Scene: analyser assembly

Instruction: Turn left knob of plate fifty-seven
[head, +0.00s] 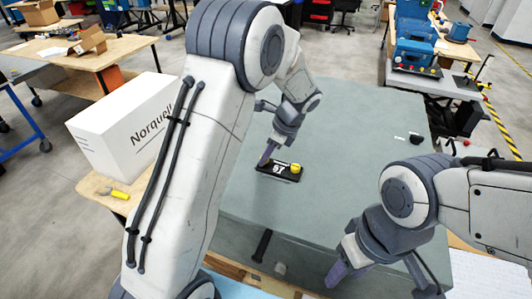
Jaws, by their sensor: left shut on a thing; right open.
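The plate (284,174), a small black piece with white figures, lies on the grey-green table. A yellow knob (295,167) stands at its right end. My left gripper (266,158) reaches down to the plate's left end and is shut there on a knob, which its fingers hide almost wholly. The turn of that knob cannot be made out. My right gripper (338,272) is open and empty over the table's front edge, well apart from the plate.
The table (345,140) is mostly bare around the plate. A small black object (415,138) lies towards its right side. A white box (125,125) and a yellow-handled tool (119,194) are on a wooden bench at left. Blue machines (413,45) stand at back right.

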